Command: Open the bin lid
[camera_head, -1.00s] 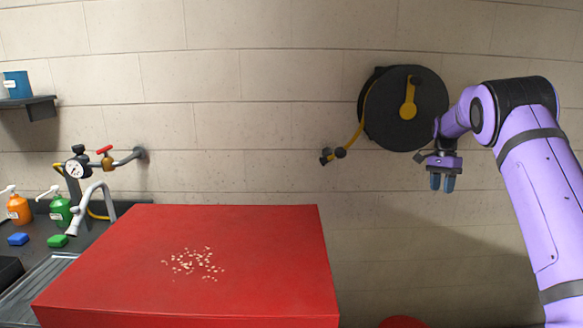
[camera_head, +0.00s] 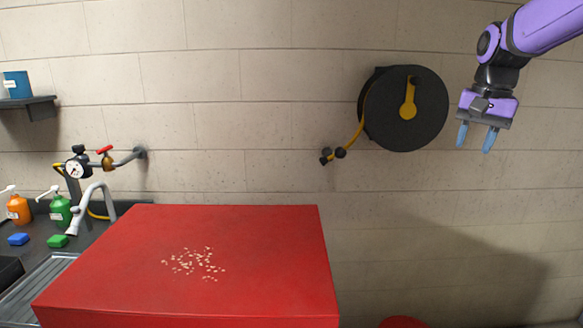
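A red rounded top (camera_head: 402,322), perhaps the bin lid, shows at the bottom edge, just right of the red table. Only its upper curve is in view, so I cannot tell whether it is shut. The rest of it is cut off by the frame. My gripper (camera_head: 476,138) is at the upper right, far above and to the right of that red top. Its two blue fingers point down and stand apart, with nothing between them.
A red table (camera_head: 120,270) with pale crumbs (camera_head: 195,263) fills the lower middle. A black hose reel (camera_head: 385,110) hangs on the wall left of my gripper. A sink tap (camera_head: 92,200) and bottles stand at the left. Floor space right of the table looks clear.

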